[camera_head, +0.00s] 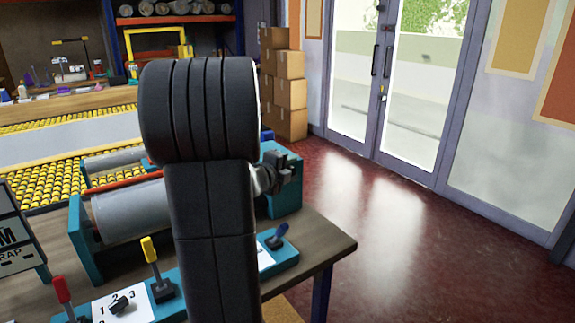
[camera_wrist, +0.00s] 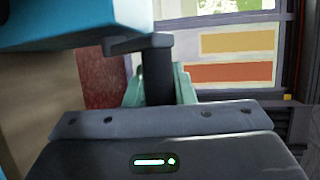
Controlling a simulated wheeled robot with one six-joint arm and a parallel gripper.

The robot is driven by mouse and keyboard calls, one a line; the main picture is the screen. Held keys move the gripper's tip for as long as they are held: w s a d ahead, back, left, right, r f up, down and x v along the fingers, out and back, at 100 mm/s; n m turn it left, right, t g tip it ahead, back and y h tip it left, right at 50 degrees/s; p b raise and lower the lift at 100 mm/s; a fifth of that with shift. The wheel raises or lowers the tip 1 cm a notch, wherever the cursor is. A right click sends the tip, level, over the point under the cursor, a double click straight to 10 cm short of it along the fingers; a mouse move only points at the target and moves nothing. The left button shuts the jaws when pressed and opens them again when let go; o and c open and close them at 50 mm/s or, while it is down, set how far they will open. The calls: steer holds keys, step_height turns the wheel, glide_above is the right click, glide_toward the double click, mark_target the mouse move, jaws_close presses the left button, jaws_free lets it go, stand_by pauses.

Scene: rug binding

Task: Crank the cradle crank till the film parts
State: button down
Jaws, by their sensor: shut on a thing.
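The crank (camera_wrist: 157,72) is a dark arm with an upright black handle, under a teal block in the wrist view. My gripper (camera_wrist: 160,88) is shut on the handle, with a pale teal finger at each side. In the head view my gripper (camera_head: 270,178) is partly hidden behind my dark arm, at the right end of the teal cradle (camera_head: 283,200). A grey-white roll (camera_head: 130,210) lies in the cradle, its right part hidden by my arm. I cannot tell the film's state.
A yellow roller bed (camera_head: 50,184) lies behind. Cardboard boxes (camera_head: 285,85) are stacked by the glass doors. The red floor at right is clear.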

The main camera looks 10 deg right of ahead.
stand_by(0.4)
steer(key=c, duration=1.2)
jaws_free()
steer(key=shift+d, duration=0.1)
steer(key=shift+c, duration=0.2)
steer(key=v, duration=1.3)
steer(key=shift+s+a+r, duration=0.2)
steer(key=shift+s+a, duration=0.05)
steer(key=shift+a, duration=0.05)
